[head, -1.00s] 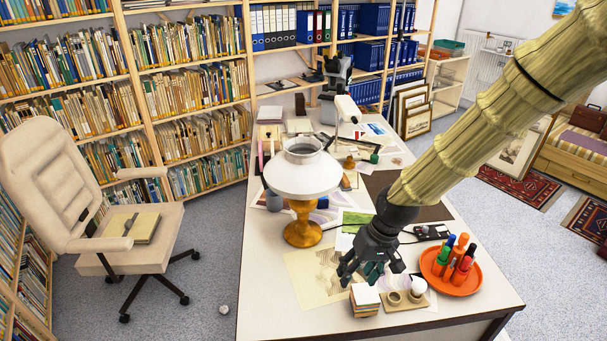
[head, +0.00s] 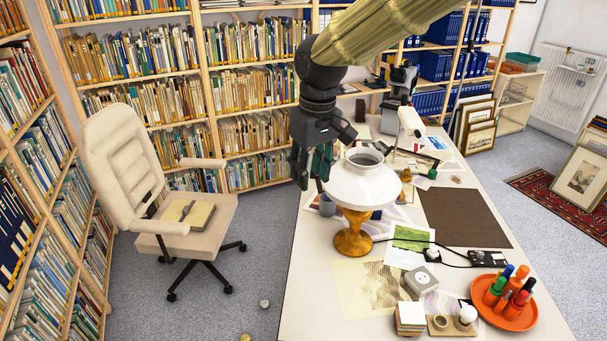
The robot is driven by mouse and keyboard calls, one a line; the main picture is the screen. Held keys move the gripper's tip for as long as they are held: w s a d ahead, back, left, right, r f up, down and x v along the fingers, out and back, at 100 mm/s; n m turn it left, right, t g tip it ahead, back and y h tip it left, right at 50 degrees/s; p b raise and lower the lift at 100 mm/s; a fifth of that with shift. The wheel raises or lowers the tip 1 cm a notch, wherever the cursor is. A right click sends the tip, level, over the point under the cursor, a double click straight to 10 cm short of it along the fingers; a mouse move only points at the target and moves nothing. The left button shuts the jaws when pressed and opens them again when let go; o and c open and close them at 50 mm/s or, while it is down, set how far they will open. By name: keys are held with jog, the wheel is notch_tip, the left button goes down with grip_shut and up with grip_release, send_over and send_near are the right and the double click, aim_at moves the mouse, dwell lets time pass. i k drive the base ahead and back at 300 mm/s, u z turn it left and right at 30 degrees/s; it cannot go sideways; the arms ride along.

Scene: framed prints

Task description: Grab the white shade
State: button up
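The white shade (head: 362,183) is a wide glass lamp shade with an open collar at its top. It sits on an amber lamp base (head: 353,236) that stands upright on the white desk (head: 309,294). My gripper (head: 309,180) points down at the left side of the shade, close to its rim. Its dark fingers appear parted, with nothing seen between them. Whether a finger touches the shade cannot be told from this view.
An orange tray (head: 514,318) with several bottles stands at the desk's front right. A beige office chair (head: 140,170) stands left of the desk, with bookshelves behind.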

aim_at(362, 181)
jog(key=u, duration=1.45)
jog(key=i, duration=1.35)
jog(key=z, duration=0.65)
jog(key=i, duration=0.75)
jog(key=z, duration=1.2)
jog(key=i, duration=0.2)
jog(key=z, duration=1.4)
